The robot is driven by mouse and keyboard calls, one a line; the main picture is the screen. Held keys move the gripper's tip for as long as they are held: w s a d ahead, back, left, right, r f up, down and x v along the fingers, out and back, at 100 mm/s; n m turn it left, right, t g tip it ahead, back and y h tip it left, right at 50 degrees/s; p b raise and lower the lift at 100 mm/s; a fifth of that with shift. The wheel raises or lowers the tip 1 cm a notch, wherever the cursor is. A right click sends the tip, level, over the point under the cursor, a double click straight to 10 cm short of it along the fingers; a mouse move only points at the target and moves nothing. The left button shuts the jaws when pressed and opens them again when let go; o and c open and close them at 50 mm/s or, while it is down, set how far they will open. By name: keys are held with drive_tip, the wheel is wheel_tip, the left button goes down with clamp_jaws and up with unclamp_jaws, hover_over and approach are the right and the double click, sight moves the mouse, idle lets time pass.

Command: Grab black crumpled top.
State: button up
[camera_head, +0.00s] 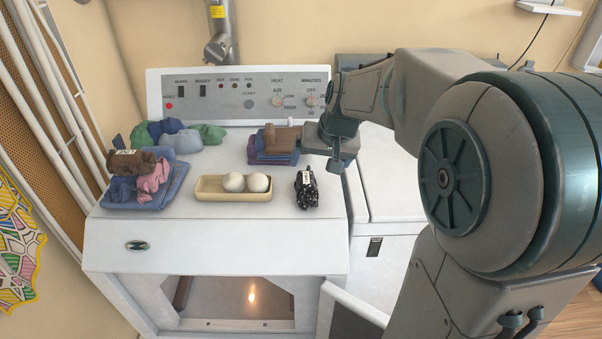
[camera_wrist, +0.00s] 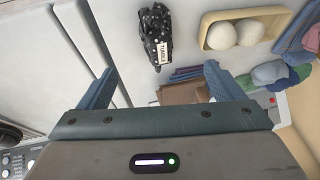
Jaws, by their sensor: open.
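The black crumpled top (camera_head: 306,188), dark with light specks and a white tag, lies on the white dryer's top (camera_head: 230,208) near its front right edge. In the wrist view the black crumpled top (camera_wrist: 155,32) shows ahead of the fingertips, roughly between their lines. My gripper (camera_head: 338,165) is above the right side of the dryer top, behind and to the right of the black top, not touching it. In the wrist view my gripper (camera_wrist: 158,78) has its two fingers wide apart with nothing held between them.
A cream tray (camera_head: 207,196) with two white balls stands left of the black top. A folded stack (camera_head: 272,157) with a brown cloth on it is behind. Several crumpled clothes (camera_head: 180,138) and a blue folded pile (camera_head: 165,199) are at left. The control panel (camera_head: 220,95) rises behind.

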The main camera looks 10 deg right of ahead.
sight(308, 179)
drive_tip(key=x, duration=0.4)
drive_tip(key=w+x, duration=0.1)
drive_tip(key=x, duration=0.9)
drive_tip(key=shift+w+d+r, duration=0.25)
drive_tip(key=shift+w+d, duration=0.05)
drive_tip(key=shift+d, duration=0.05)
drive_tip(key=c, duration=1.1)
